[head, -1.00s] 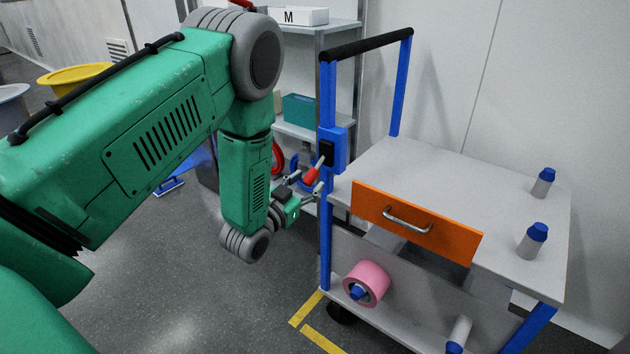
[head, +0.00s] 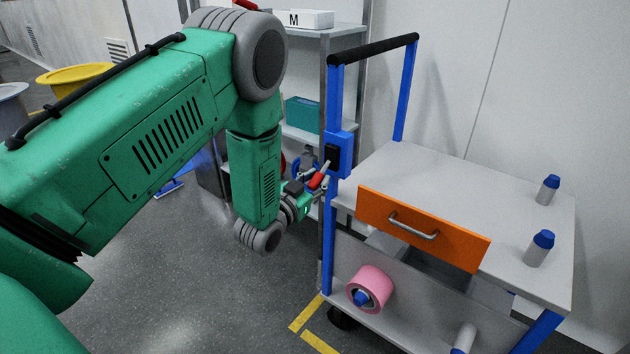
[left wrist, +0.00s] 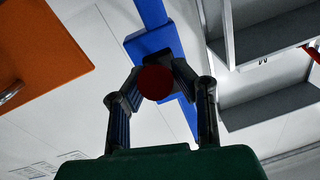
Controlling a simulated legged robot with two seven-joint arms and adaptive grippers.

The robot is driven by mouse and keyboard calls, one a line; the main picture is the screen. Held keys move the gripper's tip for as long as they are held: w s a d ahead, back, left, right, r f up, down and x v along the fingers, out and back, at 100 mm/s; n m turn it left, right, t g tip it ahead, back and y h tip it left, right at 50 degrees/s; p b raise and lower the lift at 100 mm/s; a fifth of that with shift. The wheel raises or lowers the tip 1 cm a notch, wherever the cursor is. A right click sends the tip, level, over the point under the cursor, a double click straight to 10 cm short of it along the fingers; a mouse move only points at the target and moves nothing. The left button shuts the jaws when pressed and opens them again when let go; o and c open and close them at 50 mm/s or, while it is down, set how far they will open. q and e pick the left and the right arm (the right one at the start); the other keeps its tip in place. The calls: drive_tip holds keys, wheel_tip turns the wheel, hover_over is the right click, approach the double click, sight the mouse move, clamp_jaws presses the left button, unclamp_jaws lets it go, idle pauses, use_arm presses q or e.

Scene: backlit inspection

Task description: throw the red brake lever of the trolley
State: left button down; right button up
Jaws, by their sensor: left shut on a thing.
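The red brake lever (head: 317,180) sticks out from a dark mount on the blue bracket (head: 346,152) of the trolley's left post. Its grip slants down toward my left gripper. My left gripper (head: 318,188) is at the grip, with its fingers shut on it. In the left wrist view the round red end of the lever (left wrist: 156,83) sits between the two fingertips, dark against the blue bracket (left wrist: 155,45). The trolley (head: 450,180) has a grey top and a black push bar. My right gripper is not in view.
An orange drawer (head: 422,228) with a metal handle stands out from the trolley's front. Blue-capped bottles (head: 546,190) stand on top. A pink roll (head: 368,289) is below. A grey shelf rack (head: 303,132) stands behind my left arm. Floor at front left is clear.

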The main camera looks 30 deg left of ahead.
sight(313, 180)
use_arm(q)
drive_tip(key=shift+s+d+f+g+p, duration=0.15)
drive_tip(key=shift+s+g+p, duration=0.2)
drive_tip(key=shift+g+p, duration=0.25)
drive_tip(key=r+g+p, duration=0.2)
drive_tip(key=p, duration=0.3)
drive_tip(key=r+g+p, duration=0.1)
drive_tip(key=g+p, duration=0.2)
drive_tip(key=p, duration=0.3)
drive_tip(key=r+g+p, duration=0.2)
drive_tip(key=g+p, duration=0.1)
drive_tip(key=p, duration=0.3)
drive_tip(key=shift+s+a+r+m, duration=0.25)
drive_tip(key=shift+r+m, duration=0.05)
drive_tip(key=shift+w+r+g+p, duration=0.15)
drive_tip(key=shift+r+g+p, duration=0.15)
drive_tip(key=shift+g+p, duration=0.5)
drive_tip(key=shift+w+r+g+p, duration=0.15)
drive_tip(key=shift+r+g+p, duration=0.1)
drive_tip(key=shift+g+p, duration=0.55)
drive_tip(key=c, duration=1.5)
unclamp_jaws()
drive_tip(key=shift+o, duration=0.9)
drive_tip(key=shift+r, duration=0.2)
